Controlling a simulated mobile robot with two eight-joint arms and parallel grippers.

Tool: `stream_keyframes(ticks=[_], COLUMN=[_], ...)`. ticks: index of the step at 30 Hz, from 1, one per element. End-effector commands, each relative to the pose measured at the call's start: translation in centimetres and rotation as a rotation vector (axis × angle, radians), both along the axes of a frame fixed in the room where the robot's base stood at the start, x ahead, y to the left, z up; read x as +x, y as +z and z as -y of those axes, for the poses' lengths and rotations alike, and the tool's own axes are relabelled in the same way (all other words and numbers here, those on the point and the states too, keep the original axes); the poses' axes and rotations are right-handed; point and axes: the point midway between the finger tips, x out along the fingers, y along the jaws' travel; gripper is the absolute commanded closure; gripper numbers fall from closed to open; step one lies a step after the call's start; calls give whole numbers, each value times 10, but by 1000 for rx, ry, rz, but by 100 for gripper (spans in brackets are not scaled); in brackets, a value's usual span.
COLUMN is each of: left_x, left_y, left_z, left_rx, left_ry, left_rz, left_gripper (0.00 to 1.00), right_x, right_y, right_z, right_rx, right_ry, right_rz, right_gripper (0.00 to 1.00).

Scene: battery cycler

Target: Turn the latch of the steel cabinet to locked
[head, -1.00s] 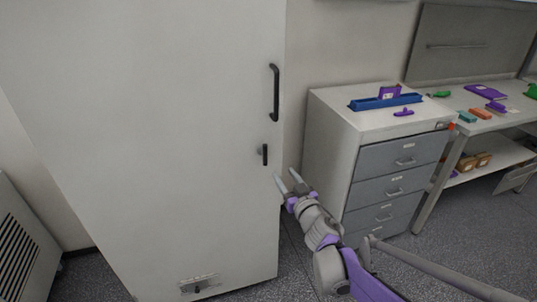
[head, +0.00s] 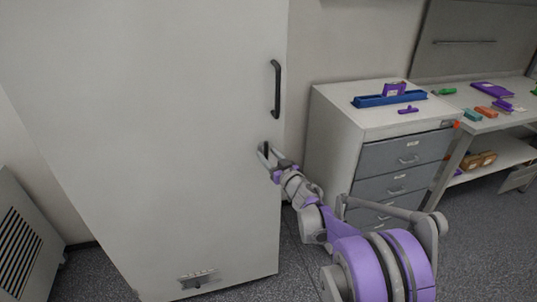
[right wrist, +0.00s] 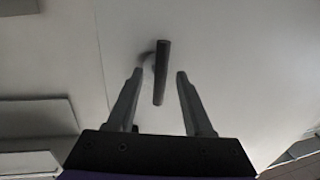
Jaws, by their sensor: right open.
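The tall pale steel cabinet (head: 150,130) fills the left of the head view, with its door shut. Its small dark latch (head: 266,148) sits near the door's right edge, below the long black handle (head: 276,90), and points up and down. My right gripper (head: 265,156) is at the latch, partly covering it. In the right wrist view the latch (right wrist: 161,72) stands nearly upright, slightly tilted, between the tips of my open right gripper (right wrist: 158,75). Gaps show on both sides, so the fingers appear not to touch it. My left gripper is out of view.
A grey drawer unit (head: 335,150) with a blue tray (head: 385,100) on top stands right of the cabinet. A workbench (head: 505,120) with small coloured items is farther right. A vented unit (head: 25,235) stands at the far left. Open floor lies in front.

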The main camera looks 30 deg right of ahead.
Motion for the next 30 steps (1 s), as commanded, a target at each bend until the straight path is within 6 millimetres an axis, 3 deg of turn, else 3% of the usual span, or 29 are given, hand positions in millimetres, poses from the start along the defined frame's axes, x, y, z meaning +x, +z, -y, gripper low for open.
stream_keyframes(ticks=[10, 18, 30], left_x=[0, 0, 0], left_y=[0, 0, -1], left_z=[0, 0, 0], left_rx=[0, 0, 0], left_ry=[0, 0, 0], left_rz=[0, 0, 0], left_gripper=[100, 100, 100], right_x=[4, 4, 3], right_y=[0, 0, 0], right_z=[0, 0, 0], right_rx=[0, 0, -13], right_ry=[-1, -1, 0], right_rz=[0, 0, -4], right_gripper=[50, 99, 100])
